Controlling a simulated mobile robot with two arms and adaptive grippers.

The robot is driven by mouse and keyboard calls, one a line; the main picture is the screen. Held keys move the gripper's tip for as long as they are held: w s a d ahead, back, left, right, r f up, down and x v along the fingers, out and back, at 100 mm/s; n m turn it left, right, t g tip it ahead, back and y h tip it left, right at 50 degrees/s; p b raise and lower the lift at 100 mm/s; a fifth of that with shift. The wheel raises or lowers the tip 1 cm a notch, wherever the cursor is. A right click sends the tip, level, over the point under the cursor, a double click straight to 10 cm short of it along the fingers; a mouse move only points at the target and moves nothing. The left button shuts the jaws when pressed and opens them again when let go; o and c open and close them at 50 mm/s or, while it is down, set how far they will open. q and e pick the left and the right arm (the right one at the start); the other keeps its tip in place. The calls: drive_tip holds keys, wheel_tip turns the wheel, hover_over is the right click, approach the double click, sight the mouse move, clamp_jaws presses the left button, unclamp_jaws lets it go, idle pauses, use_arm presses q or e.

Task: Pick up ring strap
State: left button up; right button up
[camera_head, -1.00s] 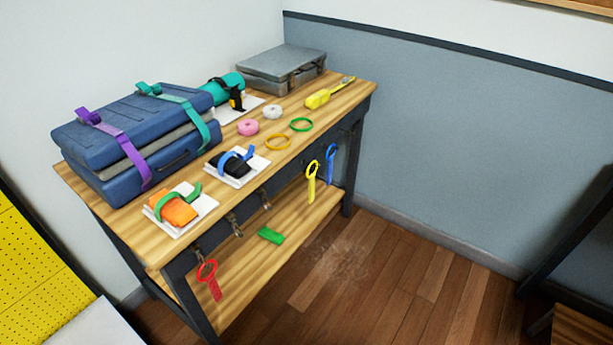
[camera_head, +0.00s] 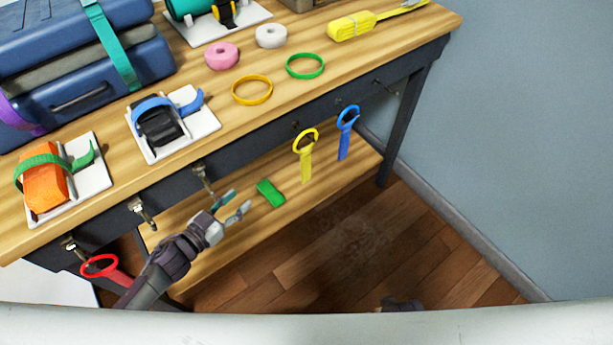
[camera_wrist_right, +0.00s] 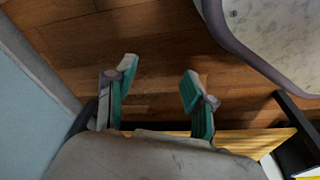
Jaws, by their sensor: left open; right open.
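Ring-ended straps hang from the table's front edge: a red one (camera_head: 101,266), a yellow one (camera_head: 305,155) and a blue one (camera_head: 346,133). A small green piece (camera_head: 270,193) lies on the lower shelf; I cannot tell whether it is a strap. My left gripper (camera_head: 238,204) is open and empty, just left of the green piece in the head view, apart from it. The red strap is partly hidden behind my left arm. My right gripper (camera_wrist_right: 158,85) is open and empty over wooden floor in the right wrist view.
The wooden table top (camera_head: 190,180) holds a blue case (camera_head: 75,80), an orange bundle (camera_head: 42,190) and a black bundle (camera_head: 160,126) on white plates, yellow (camera_head: 252,100) and green (camera_head: 305,76) rings, and pink (camera_head: 221,56) and white rolls. Metal hooks (camera_head: 140,212) line the front. The lower shelf (camera_head: 330,170) is mostly clear.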

sight(301, 169)
use_arm(q)
drive_tip(key=s+d+r+m+g+h+b, duration=0.2)
drive_tip(key=s+d+r+m+h, duration=0.1)
drive_tip(key=d+r+m+h, duration=0.25)
drive_tip(key=shift+n, duration=0.85)
drive_tip(key=x, duration=0.2)
drive_tip(key=r+b+x, duration=0.1)
drive_tip(key=x, duration=0.5)
drive_tip(key=shift+d+r, duration=0.15)
drive_tip(key=shift+r, duration=0.15)
drive_tip(key=b+x, duration=0.1)
drive_tip(key=x, duration=0.4)
drive_tip(key=shift+w+d+f+b, duration=0.1)
drive_tip(key=shift+w+d+b, duration=0.1)
drive_tip(key=shift+d+b, duration=0.1)
drive_tip(key=shift+w+d, duration=0.15)
drive_tip(key=shift+d, duration=0.15)
use_arm(e)
drive_tip(key=w+r+t, duration=0.1)
drive_tip(key=w+r, duration=0.2)
drive_tip(key=r, duration=0.9)
drive_tip(key=shift+a, duration=0.2)
use_arm(q)
drive_tip(key=shift+c, duration=0.2)
use_arm(e)
drive_tip(key=shift+w, duration=0.1)
use_arm(q)
clamp_jaws()
